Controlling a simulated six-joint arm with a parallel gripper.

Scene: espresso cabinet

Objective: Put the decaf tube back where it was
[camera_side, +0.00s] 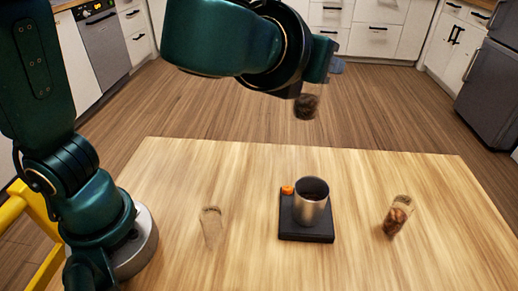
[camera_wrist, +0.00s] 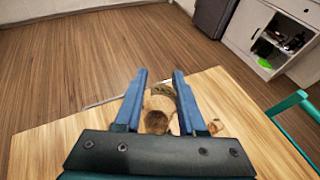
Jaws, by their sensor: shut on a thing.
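My gripper (camera_side: 318,84) is high above the far part of the table, with its blue fingers shut on a glass tube with dark brown contents (camera_side: 306,107). In the wrist view the held tube (camera_wrist: 157,121) shows between the two fingers (camera_wrist: 160,76). A second tube with brown beans (camera_side: 396,217) is on the table at the right. A clear tube (camera_side: 211,226) that looks empty or nearly so is on the table at the left.
A metal cup (camera_side: 311,204) stands on a black scale (camera_side: 306,236) at the table's middle, with a small orange item (camera_side: 287,190) at the scale's back left corner. The wooden table (camera_side: 160,170) is bare between these things. Kitchen cabinets (camera_side: 375,35) stand far behind.

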